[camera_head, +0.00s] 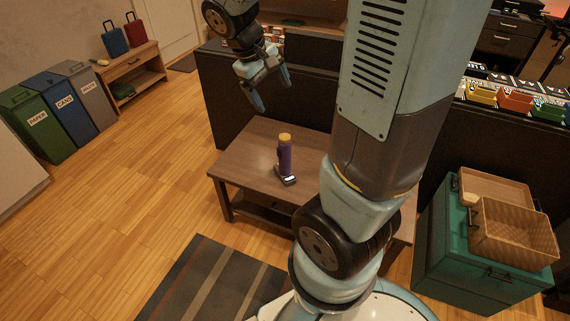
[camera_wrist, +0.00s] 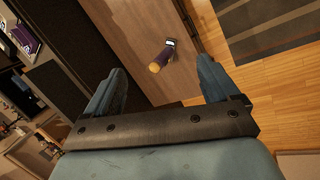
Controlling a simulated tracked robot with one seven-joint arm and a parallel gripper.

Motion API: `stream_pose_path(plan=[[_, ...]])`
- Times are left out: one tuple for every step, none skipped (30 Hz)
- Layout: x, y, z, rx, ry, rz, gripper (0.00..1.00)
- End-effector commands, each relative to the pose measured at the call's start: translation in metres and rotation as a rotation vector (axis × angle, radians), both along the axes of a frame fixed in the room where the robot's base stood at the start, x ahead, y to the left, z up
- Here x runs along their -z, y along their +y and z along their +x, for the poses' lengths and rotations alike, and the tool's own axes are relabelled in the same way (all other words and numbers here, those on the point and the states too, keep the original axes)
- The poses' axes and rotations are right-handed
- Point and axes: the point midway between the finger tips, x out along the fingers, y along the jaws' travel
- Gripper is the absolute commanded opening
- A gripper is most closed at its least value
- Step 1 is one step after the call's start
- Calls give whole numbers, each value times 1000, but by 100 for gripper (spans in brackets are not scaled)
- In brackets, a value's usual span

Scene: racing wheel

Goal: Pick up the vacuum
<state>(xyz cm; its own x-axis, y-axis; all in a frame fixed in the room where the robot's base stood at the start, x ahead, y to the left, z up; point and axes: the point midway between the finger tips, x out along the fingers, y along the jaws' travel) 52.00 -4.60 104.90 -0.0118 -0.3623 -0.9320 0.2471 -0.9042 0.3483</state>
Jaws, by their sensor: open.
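The vacuum (camera_head: 285,158) is a small upright purple body with a yellow-orange top and a dark base with a light patch. It stands on a brown wooden table (camera_head: 247,150). In the wrist view the vacuum (camera_wrist: 162,60) shows from above, beyond the fingertips and between their lines. My gripper (camera_head: 273,95) is open and empty, above the table's back edge and up and to the left of the vacuum in the head view. Its two blue fingers also show in the wrist view (camera_wrist: 162,82), apart from the vacuum.
A dark counter (camera_head: 235,90) stands behind the table. A teal chest (camera_head: 470,265) with wicker baskets (camera_head: 515,232) is at the right. Several bins (camera_head: 65,100) stand at the left. A striped rug (camera_head: 210,285) lies in front. My arm hides the table's right part.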

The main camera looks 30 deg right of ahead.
Motion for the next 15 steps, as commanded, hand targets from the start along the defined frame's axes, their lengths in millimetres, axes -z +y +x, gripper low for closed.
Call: stream_pose_path(plan=[[11,-1,7,-16,34,-28,88],[16,-2,11,-26,50,-46,88],[24,-4,16,-38,72,-70,88],[29,-5,19,-48,88,-87,88],[35,-5,23,-58,104,-105,88],[43,-7,28,-72,125,-129,88],[49,-8,32,-82,141,-147,88],[54,-9,35,-93,156,-165,88],[62,-10,40,-109,178,-190,88],[68,-11,43,-121,193,-209,88],[74,-12,46,-132,209,-228,88],[82,-13,50,-148,229,-253,88],[88,-13,54,-160,244,-272,88],[94,-14,57,-172,259,-291,88],[102,-15,61,-189,278,-317,88]])
